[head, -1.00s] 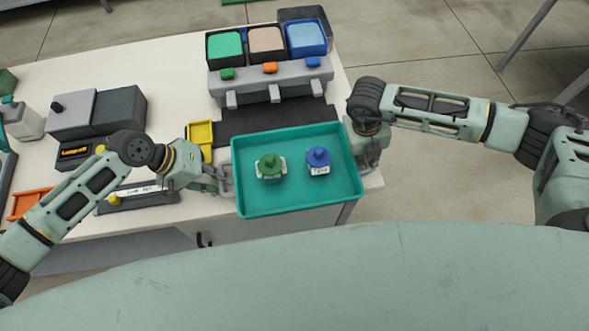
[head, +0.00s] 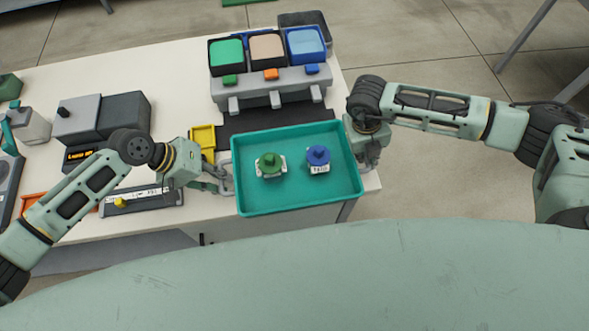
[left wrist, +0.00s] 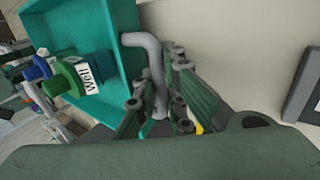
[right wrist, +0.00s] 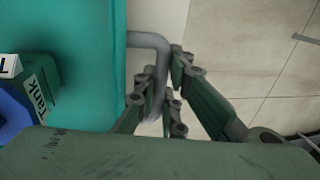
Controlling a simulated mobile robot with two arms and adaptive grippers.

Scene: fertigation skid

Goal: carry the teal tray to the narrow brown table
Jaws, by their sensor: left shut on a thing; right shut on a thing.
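The teal tray (head: 300,200) is held level in front of me, over the near edge of the white bench. It carries a green-topped bottle (head: 270,164), labelled "Well" in the left wrist view (left wrist: 62,84), and a blue-topped bottle (head: 318,158), labelled "Tank" in the right wrist view (right wrist: 38,95). Both stand upright. My left gripper (head: 222,180) is shut on the grey handle at the tray's left end. My right gripper (head: 370,155) is shut on the handle at its right end. I cannot make out a narrow brown table in any view.
The white bench (head: 180,95) bears a grey rack (head: 268,85) with green, tan and blue bins, a yellow tray (head: 203,137), a grey device (head: 100,118) and a white jug (head: 32,126). Open concrete floor (head: 430,185) lies to the right. Grey legs (head: 528,32) show at the upper right.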

